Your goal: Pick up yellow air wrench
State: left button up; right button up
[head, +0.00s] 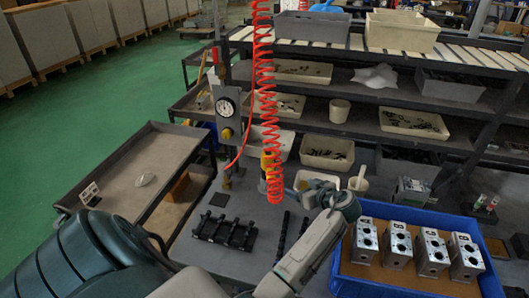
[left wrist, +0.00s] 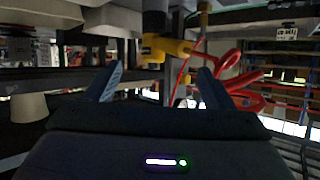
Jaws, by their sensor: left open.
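The yellow air wrench (head: 267,163) hangs upright from a red coiled hose (head: 264,80) above the grey workbench, left of my left gripper. My left gripper (head: 290,188) is beside the wrench, partly hidden by its own wrist and the coil. In the left wrist view the wrench's yellow part (left wrist: 166,46) shows beyond and between the two spread fingertips of the gripper (left wrist: 160,76), with its dark body above. The jaws are open and empty. I cannot tell whether a finger touches the wrench. My right gripper is not in view.
A blue crate (head: 341,284) with several metal valve blocks (head: 398,244) stands at the right. A black fixture (head: 224,231) lies on the bench below the wrench. A gauge stand (head: 226,108) rises behind left. Shelves with bins (head: 327,152) fill the back.

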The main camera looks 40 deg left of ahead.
aim_at(263, 170)
jog(key=i+j, duration=0.1)
jog(key=j, duration=0.55)
jog(key=i+j+z, duration=0.1)
jog(key=j, duration=0.55)
